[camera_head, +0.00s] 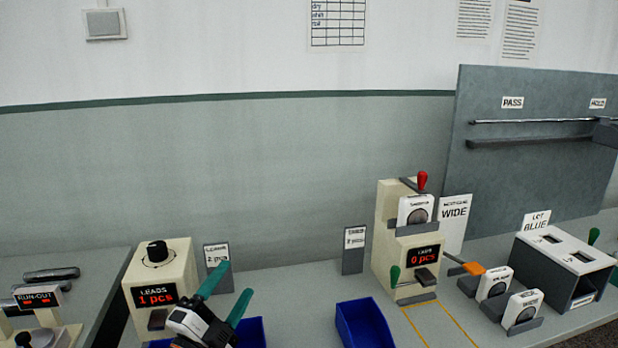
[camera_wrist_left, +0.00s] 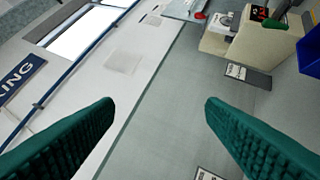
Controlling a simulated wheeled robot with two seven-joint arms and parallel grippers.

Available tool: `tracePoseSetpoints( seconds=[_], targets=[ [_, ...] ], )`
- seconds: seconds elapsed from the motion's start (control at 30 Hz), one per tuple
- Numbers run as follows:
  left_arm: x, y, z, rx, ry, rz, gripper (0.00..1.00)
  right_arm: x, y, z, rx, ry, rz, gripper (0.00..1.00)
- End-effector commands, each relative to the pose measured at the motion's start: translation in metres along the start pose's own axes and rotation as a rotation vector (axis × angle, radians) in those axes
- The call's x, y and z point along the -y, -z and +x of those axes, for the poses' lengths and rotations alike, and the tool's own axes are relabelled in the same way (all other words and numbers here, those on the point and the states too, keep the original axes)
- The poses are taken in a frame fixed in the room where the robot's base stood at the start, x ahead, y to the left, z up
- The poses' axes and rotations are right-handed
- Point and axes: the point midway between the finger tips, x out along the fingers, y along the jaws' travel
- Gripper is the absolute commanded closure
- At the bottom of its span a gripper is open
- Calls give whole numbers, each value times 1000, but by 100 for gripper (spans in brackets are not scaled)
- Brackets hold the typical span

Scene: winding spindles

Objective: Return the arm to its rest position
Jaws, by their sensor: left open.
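My left gripper (camera_head: 228,292) has green fingers and stands in front of the left beige machine (camera_head: 173,262) in the head view, over a blue bin (camera_head: 252,330). Its two fingers are apart with nothing between them. In the left wrist view the open fingers (camera_wrist_left: 158,130) frame only the wall and floor-like grey surface, with no object between them. My right gripper is not in view.
A beige machine (camera_head: 388,225) reading "0 pcs" stands right of centre. A second blue bin (camera_head: 364,325) sits at front centre. White-labelled parts (camera_head: 494,284) and a grey box (camera_head: 563,265) stand at right. A run-out unit (camera_head: 40,300) is at far left.

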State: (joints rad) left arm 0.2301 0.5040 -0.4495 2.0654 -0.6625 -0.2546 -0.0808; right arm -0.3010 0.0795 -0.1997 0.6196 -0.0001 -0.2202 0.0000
Motion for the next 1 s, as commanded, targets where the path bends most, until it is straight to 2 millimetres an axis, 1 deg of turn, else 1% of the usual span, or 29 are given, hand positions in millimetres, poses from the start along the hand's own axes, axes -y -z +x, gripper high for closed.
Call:
tracePoseSetpoints(
  seconds=[0.03, 0.07, 0.1, 0.17, 0.2, 0.27, 0.3, 0.4, 0.5, 0.6, 0.7, 0.87, 1.0],
  targets=[
    [20, 18, -24, -161, 41, -149, 35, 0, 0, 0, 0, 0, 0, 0],
    [32, 29, -39, -260, 68, -231, 35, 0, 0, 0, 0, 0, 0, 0],
    [48, 43, -62, -389, 110, -332, 35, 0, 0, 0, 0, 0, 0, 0],
    [73, 57, -98, -564, 178, -464, 35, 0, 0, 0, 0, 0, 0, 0],
    [89, 62, -124, -673, 226, -541, 35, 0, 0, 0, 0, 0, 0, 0],
    [111, 66, -161, -821, 299, -641, 35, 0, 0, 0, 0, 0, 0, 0],
    [123, 65, -184, -905, 345, -697, 35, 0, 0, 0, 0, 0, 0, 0],
    [144, 59, -231, -1073, 441, -801, 35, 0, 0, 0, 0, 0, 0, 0],
    [157, 49, -270, -1201, 525, -875, 35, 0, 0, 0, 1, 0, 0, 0],
    [166, 37, -303, -1307, 600, -934, 35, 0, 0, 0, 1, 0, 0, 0],
    [171, 24, -331, -1399, 667, -982, 35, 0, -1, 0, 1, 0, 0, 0],
    [175, 2, -373, -1531, 772, -1048, 35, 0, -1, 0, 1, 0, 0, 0],
    [208, 15, -377, -1547, 789, -1044, 35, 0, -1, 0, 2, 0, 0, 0]
  ],
)
